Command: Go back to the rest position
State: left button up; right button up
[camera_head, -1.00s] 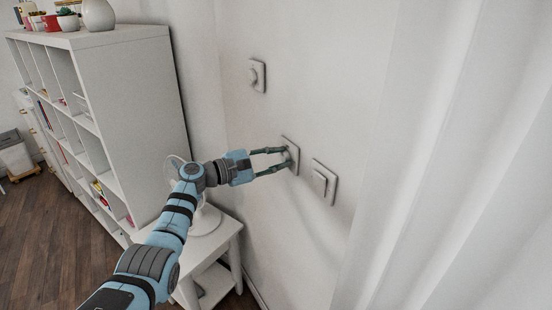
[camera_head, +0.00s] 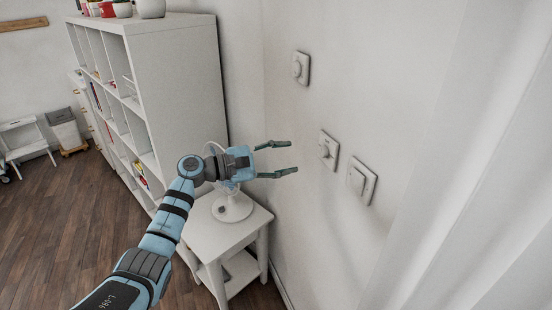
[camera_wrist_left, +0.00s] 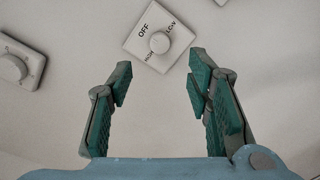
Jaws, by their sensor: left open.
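My left gripper (camera_head: 293,157) is open and empty, in front of the white wall and apart from it. In the left wrist view, its two green-padded fingers (camera_wrist_left: 160,72) are spread wide. Beyond them is a white square dial plate (camera_wrist_left: 158,34) with a round knob, marked OFF, LOW and HIGH. In the head view this middle wall plate (camera_head: 328,150) is to the right of the fingertips, not touched by them. My right gripper is in neither view.
A round-knob plate (camera_head: 301,67) is higher on the wall, and a flat switch (camera_head: 362,181) is lower right. A small white table (camera_head: 228,238) with a white round-based object (camera_head: 232,208) stands below my arm. A white shelf (camera_head: 178,85) is behind it; a curtain (camera_head: 480,160) hangs at right.

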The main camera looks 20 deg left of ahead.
pick_arm(q)
jog(key=v, duration=0.3)
jog(key=shift+d, duration=0.15)
